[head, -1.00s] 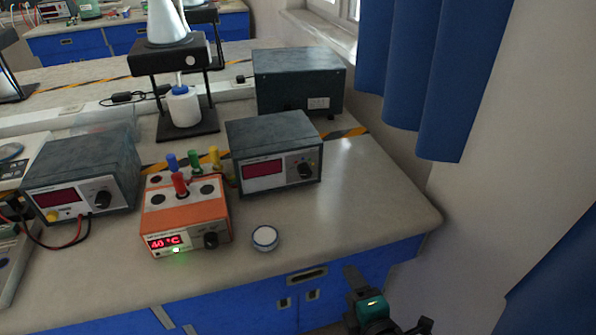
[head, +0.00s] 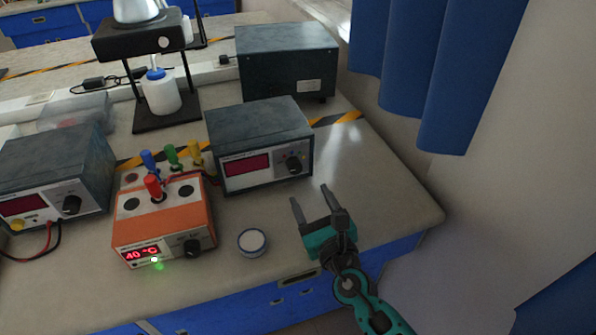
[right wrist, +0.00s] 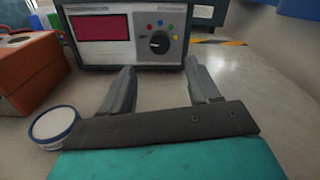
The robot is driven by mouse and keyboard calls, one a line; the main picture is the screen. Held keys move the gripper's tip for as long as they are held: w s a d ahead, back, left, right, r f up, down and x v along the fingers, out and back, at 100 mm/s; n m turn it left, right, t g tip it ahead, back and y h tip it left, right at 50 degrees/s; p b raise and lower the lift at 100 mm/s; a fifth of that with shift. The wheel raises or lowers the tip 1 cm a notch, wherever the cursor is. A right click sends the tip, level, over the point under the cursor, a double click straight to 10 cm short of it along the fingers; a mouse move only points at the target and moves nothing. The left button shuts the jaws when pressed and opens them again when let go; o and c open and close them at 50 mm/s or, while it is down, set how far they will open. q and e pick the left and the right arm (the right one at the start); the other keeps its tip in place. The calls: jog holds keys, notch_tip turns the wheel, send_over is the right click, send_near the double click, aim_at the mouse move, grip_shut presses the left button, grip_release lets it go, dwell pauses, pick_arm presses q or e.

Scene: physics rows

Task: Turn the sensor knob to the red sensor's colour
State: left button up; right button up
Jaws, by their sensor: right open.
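A grey meter box (head: 262,150) with a dark red display stands behind the orange unit. Its black knob (head: 293,165) is on the right of its front; in the right wrist view the knob (right wrist: 158,42) has small green, blue, red and yellow dots around its top. I cannot surely tell which dot it points to. The red sensor (head: 153,187) stands upright in the orange unit (head: 165,222), in front of the blue, green and yellow ones. My right gripper (head: 310,196) is open and empty, in front of the meter, apart from the knob. My left gripper is not in view.
The orange unit shows 40 °C and has its own black knob (head: 193,247). A round white-topped dish (head: 252,242) lies left of my right gripper. Another grey meter (head: 58,175) stands at left. The bench right of the meter is clear; a blue curtain (head: 440,75) hangs beyond.

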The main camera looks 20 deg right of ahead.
aim_at(297, 170)
jog(key=w, duration=0.8)
jog(key=shift+a, duration=0.1)
jog(key=shift+w, duration=0.3)
jog(key=shift+c, duration=0.3)
jog(key=shift+c, duration=0.8)
jog(key=c, duration=0.8)
